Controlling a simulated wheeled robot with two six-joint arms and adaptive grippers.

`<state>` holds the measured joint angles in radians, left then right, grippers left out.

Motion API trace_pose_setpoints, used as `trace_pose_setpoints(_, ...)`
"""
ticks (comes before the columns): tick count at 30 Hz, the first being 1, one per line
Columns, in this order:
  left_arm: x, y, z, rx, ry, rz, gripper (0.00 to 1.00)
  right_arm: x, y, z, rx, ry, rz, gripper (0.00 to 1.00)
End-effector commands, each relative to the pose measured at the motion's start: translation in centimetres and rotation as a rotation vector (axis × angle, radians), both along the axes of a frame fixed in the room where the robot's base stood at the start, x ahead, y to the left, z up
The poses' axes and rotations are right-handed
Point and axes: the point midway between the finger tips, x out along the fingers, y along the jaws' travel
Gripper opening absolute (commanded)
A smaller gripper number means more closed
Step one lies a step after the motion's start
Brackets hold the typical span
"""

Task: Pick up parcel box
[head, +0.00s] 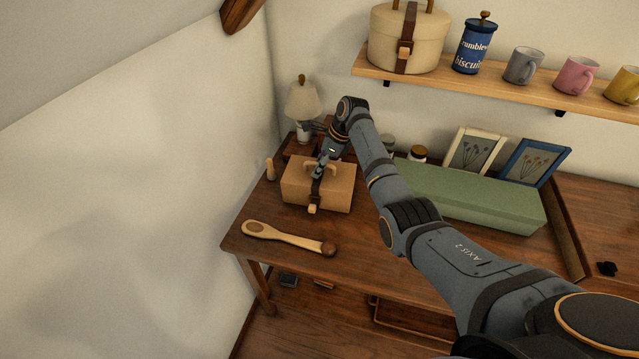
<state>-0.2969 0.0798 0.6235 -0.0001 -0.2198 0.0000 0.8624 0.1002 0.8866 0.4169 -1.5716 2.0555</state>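The parcel box (336,191) is a tan box with a dark strap, a wooden clasp and a handle on its lid. It sits on the left end of the brown wooden table. My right gripper (320,168) is over the box's top, beside or at the handle and strap. Its fingers are small and dark against the strap, so I cannot tell whether they are open or shut, or touching the handle. My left gripper is not in view.
A lamp (303,100) stands behind the box, and a small wooden peg (270,169) stands to its left. A wooden spoon (284,237) lies in front. A long green box (470,196) and picture frames (474,151) are to the right. A shelf (500,88) hangs above.

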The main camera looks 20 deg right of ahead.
Motion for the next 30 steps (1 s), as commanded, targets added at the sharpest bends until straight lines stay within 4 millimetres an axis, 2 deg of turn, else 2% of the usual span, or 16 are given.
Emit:
trace_pose_setpoints(4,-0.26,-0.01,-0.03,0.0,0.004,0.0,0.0,-0.02,0.01,-0.03,0.0,0.0,0.0,0.39)
trace_pose_setpoints(5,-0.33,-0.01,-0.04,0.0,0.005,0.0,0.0,-0.02,0.01,-0.03,0.0,0.0,0.0,0.36)
trace_pose_setpoints(13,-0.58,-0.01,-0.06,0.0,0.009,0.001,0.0,-0.02,0.0,0.0,0.0,0.0,0.0,0.0)
trace_pose_setpoints(30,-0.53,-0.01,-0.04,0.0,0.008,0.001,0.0,0.05,0.0,0.16,0.001,-0.003,0.0,0.0)
